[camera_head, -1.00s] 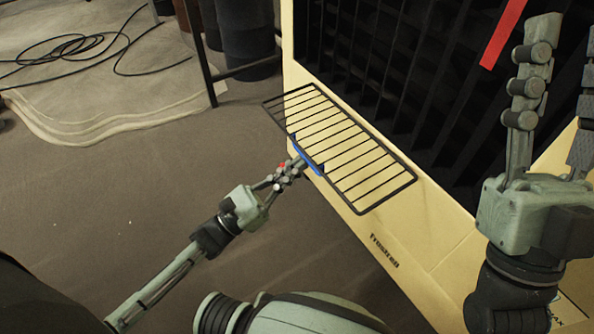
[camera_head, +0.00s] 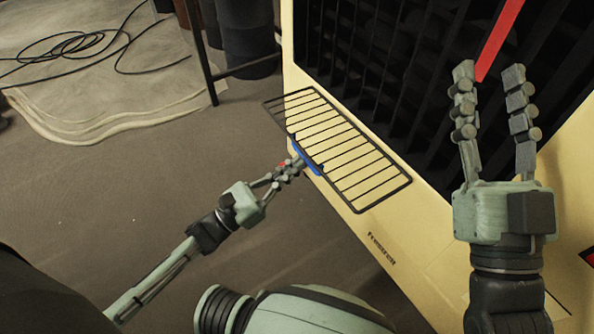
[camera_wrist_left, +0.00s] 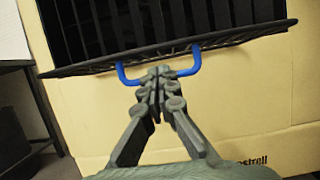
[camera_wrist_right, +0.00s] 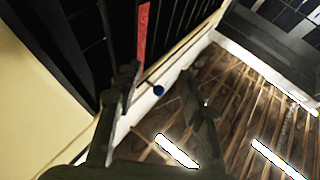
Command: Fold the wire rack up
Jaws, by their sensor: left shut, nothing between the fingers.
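The wire rack (camera_head: 345,150) is a black grid that juts out from the front of a yellow cabinet (camera_head: 440,245), roughly flat in the head view. A blue handle (camera_head: 306,158) sits on its outer edge. In the left wrist view I see the rack (camera_wrist_left: 100,66) nearly edge-on, with the blue handle (camera_wrist_left: 187,72) hanging below it. My left gripper (camera_head: 298,164) is shut and empty, its fingertips at the handle, just under the rack's edge. Whether they touch the rack is unclear. My right gripper (camera_head: 490,72) is open and empty in front of the cabinet, right of the rack.
The cabinet's black slatted front (camera_head: 400,80) rises behind the rack, with a red strip (camera_head: 500,38) on it. A dark metal stand (camera_head: 205,70) and loose black cable (camera_head: 70,45) lie to the left. The floor (camera_head: 130,200) left of the rack is clear.

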